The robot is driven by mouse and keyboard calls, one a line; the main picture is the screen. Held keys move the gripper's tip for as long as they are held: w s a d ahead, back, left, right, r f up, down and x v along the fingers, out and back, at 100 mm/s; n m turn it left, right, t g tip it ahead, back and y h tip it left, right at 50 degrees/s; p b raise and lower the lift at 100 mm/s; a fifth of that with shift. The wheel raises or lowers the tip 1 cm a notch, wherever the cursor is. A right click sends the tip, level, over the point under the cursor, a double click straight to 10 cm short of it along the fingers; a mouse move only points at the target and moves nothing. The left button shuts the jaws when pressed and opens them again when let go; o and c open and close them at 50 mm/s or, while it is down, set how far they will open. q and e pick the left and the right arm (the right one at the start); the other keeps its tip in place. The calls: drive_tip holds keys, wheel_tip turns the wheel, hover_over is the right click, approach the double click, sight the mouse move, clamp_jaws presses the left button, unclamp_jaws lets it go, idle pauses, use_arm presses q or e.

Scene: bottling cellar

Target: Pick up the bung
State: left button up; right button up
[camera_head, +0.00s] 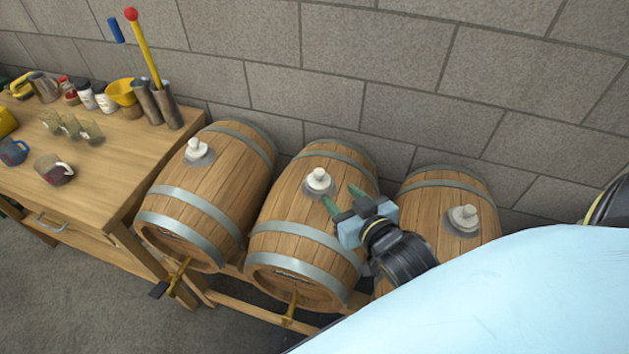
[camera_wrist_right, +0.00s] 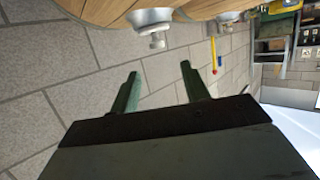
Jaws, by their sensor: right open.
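Three wooden barrels lie in a row, each with a white bung on top: the left bung (camera_head: 198,148), the middle bung (camera_head: 319,178) and the right bung (camera_head: 464,216). I cannot tell which one the task means. My right gripper (camera_head: 342,197) is open and empty, its green fingers over the middle barrel (camera_head: 297,213), just right of the middle bung and apart from it. In the right wrist view a near bung (camera_wrist_right: 157,38) shows ahead of the open fingers, roughly in line with the gap between them. My left gripper is not in view.
The left barrel (camera_head: 218,178) and right barrel (camera_head: 438,200) flank the middle one closely. A wooden workbench (camera_head: 110,180) with jugs, glasses and tools stands at left. A grey block wall (camera_head: 390,60) rises behind. Brass taps (camera_head: 178,275) stick out at the front.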

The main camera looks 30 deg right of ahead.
sight(321, 173)
drive_tip(key=x, duration=1.2)
drive_tip(key=shift+d, duration=0.2)
drive_tip(key=shift+s, duration=0.1)
drive_tip(key=c, duration=1)
